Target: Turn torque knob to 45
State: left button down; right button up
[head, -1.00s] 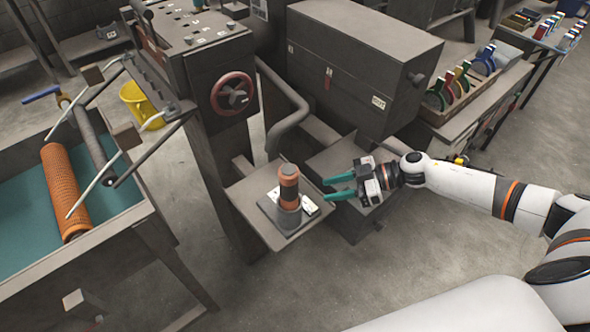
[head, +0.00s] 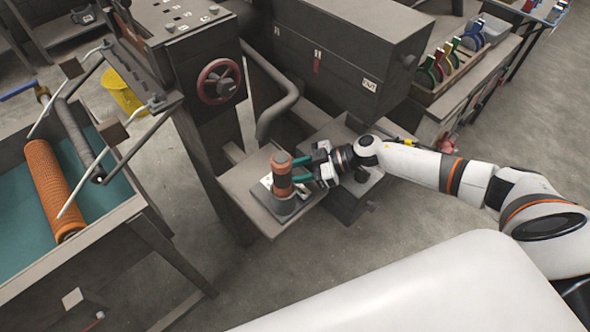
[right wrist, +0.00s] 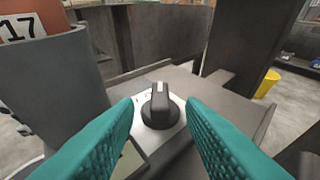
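The torque knob (right wrist: 160,106) is black with a pale line on its top ridge. It sits on a white dial plate (right wrist: 150,138) with small markings I cannot read. My right gripper (right wrist: 160,112) is open, with its teal fingers on either side of the knob in the right wrist view; I cannot tell whether they touch it. In the head view my right gripper (head: 299,169) is beside an orange and grey cylinder (head: 281,178), and the knob cannot be made out. My left gripper is not in view.
The cylinder's grey base stands close at left in the right wrist view (right wrist: 50,95), below an orange part labelled 17. A small shelf (head: 240,187) carries the cylinder and plate. A red handwheel (head: 219,81) is on the machine column. A bent pipe (head: 275,105) runs behind.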

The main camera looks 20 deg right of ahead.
grip_shut()
jog(key=m+t+p, duration=0.1)
jog(key=p, duration=0.1)
jog(key=m+t+h+p, duration=0.1)
jog(key=p, duration=0.1)
jog(key=s+m+t+p, duration=0.1)
jog(key=p, duration=0.2)
jog(key=shift+a+r+h, duration=0.3)
jog(key=shift+r, duration=0.05)
jog(key=shift+f+m+t+p, duration=0.1)
jog(key=shift+m+t+p, duration=0.2)
jog(key=shift+m+t, duration=0.15)
jog(key=shift+f+t+h, duration=0.15)
jog(key=shift+t+h, duration=0.1)
jog(key=shift+h, duration=0.15)
grip_release()
jog(key=shift+f, duration=0.1)
jog(key=shift+s, duration=0.1)
